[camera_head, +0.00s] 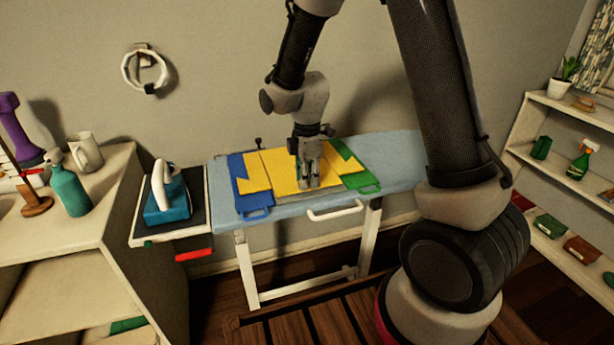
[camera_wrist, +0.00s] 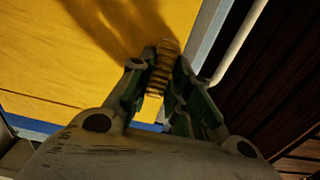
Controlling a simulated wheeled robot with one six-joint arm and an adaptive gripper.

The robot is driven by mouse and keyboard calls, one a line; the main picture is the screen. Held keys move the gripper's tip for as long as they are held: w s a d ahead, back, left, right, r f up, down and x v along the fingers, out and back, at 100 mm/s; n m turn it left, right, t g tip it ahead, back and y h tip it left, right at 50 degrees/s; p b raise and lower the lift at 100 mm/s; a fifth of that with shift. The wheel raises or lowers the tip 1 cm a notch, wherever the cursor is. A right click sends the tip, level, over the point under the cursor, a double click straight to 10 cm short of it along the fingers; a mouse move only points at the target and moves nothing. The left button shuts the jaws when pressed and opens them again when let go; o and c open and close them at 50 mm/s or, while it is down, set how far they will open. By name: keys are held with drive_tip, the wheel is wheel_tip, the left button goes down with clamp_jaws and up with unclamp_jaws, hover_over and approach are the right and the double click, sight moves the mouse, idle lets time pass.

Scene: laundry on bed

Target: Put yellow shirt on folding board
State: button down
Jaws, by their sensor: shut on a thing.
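The yellow shirt (camera_head: 272,164) lies spread over the folding board on the ironing board. The folding board shows a blue panel (camera_head: 238,168) at its left and a green panel (camera_head: 358,181) at its right, each with a handle at the front. My gripper (camera_head: 308,184) points down at the front middle of the shirt, its fingers closed on the cloth. In the wrist view the gripper (camera_wrist: 163,72) has a ridged piece of yellow cloth between its fingers. The shirt (camera_wrist: 70,55) fills the left of that view. The fingers hide part of the front edge.
The light blue ironing board (camera_head: 400,150) stands against the wall. A teal iron (camera_head: 168,200) sits on a rest at its left. A dresser (camera_head: 85,225) with a spray bottle (camera_head: 70,188) is further left. Shelves (camera_head: 560,130) stand at the right.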

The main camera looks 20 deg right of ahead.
drive_tip(key=c, duration=1.3)
unclamp_jaws()
drive_tip(key=shift+f, duration=0.1)
wheel_tip(320, 180, up, 12)
drive_tip(key=s+d+r+m+t, duration=0.2)
drive_tip(key=s+d+r+m, duration=0.7)
drive_tip(key=s+r, duration=0.15)
drive_tip(key=s+d+m, duration=0.1)
drive_tip(key=s+m, duration=0.2)
drive_tip(key=s, duration=0.1)
drive_tip(key=s+d+m+t, duration=0.1)
drive_tip(key=s+d+m, duration=0.1)
drive_tip(key=s+m, duration=0.1)
drive_tip(key=s+d+m+t, duration=0.1)
drive_tip(key=s+d+m, duration=0.1)
drive_tip(key=s, duration=0.3)
drive_tip(key=shift+s+r+m, duration=0.1)
drive_tip(key=shift+r+m, duration=0.25)
drive_tip(key=shift+m, duration=0.15)
